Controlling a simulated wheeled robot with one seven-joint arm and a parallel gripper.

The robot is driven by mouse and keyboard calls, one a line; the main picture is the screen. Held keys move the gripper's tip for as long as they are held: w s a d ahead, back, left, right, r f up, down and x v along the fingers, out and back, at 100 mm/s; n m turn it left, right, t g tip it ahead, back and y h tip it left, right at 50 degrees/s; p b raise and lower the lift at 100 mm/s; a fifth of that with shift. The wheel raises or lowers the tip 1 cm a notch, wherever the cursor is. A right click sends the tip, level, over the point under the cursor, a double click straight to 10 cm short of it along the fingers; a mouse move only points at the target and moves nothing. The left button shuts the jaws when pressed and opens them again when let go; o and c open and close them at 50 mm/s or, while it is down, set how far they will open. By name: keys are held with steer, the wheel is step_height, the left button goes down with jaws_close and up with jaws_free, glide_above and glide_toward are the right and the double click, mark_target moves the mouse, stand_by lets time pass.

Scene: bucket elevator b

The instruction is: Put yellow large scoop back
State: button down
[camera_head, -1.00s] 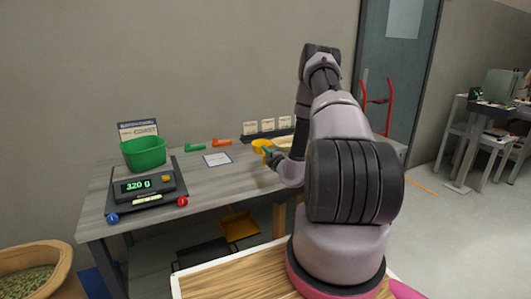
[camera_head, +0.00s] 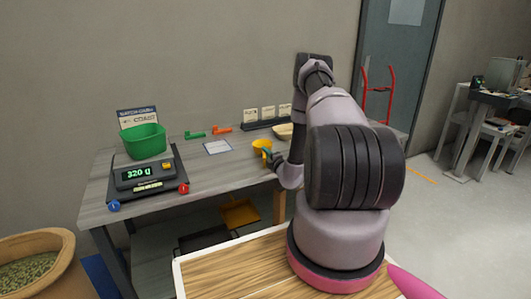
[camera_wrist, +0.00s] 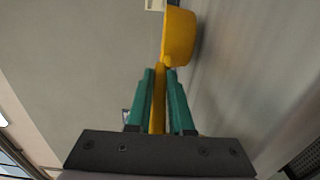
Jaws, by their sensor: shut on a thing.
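The yellow scoop (camera_head: 262,145) is in my gripper (camera_head: 268,156), over the right part of the grey workbench (camera_head: 190,176). In the wrist view, my gripper's two green fingers (camera_wrist: 159,100) are shut on the scoop's straight handle, with the yellow scoop cup (camera_wrist: 179,37) beyond the fingertips. A green scoop (camera_head: 195,134) and an orange scoop (camera_head: 222,129) lie at the back of the bench. I cannot tell the exact gap between the yellow scoop and the bench top.
A scale (camera_head: 145,176) reading 320 g carries a green bin (camera_head: 143,140) at the bench's left. A white card (camera_head: 218,147) lies mid-bench. Small labelled cards (camera_head: 267,112) stand on a dark rack behind, with a pale bowl (camera_head: 284,131) near my arm. A basket (camera_head: 40,262) stands lower left.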

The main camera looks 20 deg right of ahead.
steer(key=shift+f, duration=0.6)
steer(key=c, duration=0.7)
jaws_free()
steer(key=shift+c, duration=0.2)
steer(key=s, duration=1)
steer(key=shift+s+d, duration=0.2)
steer(key=shift+s, duration=0.2)
